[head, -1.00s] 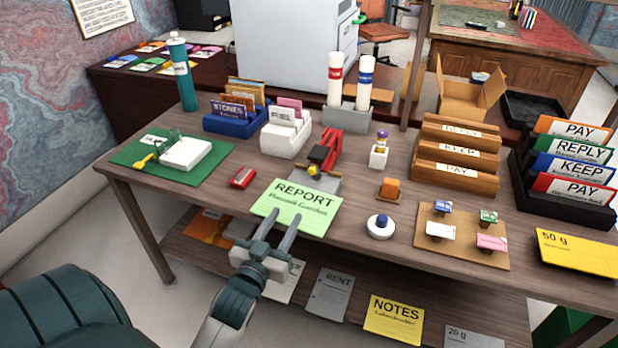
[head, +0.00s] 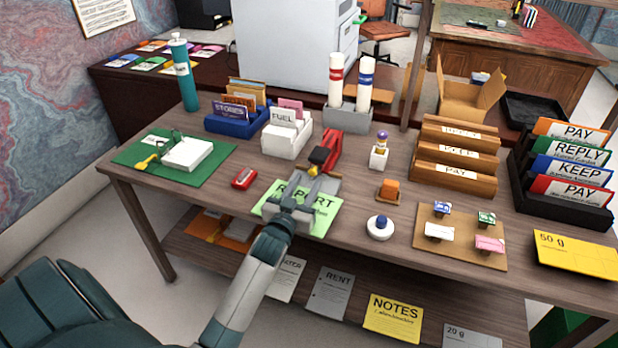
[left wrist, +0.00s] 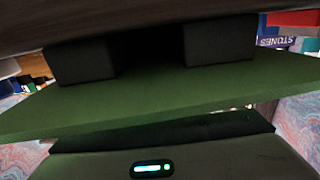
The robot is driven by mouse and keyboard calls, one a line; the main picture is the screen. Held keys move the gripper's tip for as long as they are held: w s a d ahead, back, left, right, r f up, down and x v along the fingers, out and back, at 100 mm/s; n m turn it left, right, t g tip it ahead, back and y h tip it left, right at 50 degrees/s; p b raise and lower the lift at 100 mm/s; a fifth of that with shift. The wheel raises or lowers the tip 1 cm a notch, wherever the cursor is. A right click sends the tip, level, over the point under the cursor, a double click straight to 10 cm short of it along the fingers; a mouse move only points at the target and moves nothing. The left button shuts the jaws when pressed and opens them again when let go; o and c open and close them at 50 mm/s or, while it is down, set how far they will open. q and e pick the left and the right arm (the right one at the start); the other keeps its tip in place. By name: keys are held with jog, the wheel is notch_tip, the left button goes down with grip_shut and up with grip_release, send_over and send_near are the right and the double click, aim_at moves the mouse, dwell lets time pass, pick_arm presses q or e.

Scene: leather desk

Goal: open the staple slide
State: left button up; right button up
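The red stapler (head: 329,148) stands on the desk, with a dark part and a small yellow knob (head: 313,171) at its near end. My left gripper (head: 313,186) is just in front of this end, above the green REPORT sheet (head: 326,220), and covers part of the sheet. Its fingers point at the stapler. In the left wrist view the two dark fingers (left wrist: 150,55) stand wide apart with nothing gripped between them. Whether a finger touches the knob cannot be told. My right gripper is not in view.
A white card holder (head: 286,141) stands behind left. An orange-topped stamp (head: 389,190) and a white round holder with a blue knob (head: 380,228) are on the right. Bare desk lies between these things.

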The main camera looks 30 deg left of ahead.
pick_arm(q)
jog(key=shift+x, duration=0.9)
jog(key=shift+w+a, duration=0.1)
jog(key=shift+w, duration=0.25)
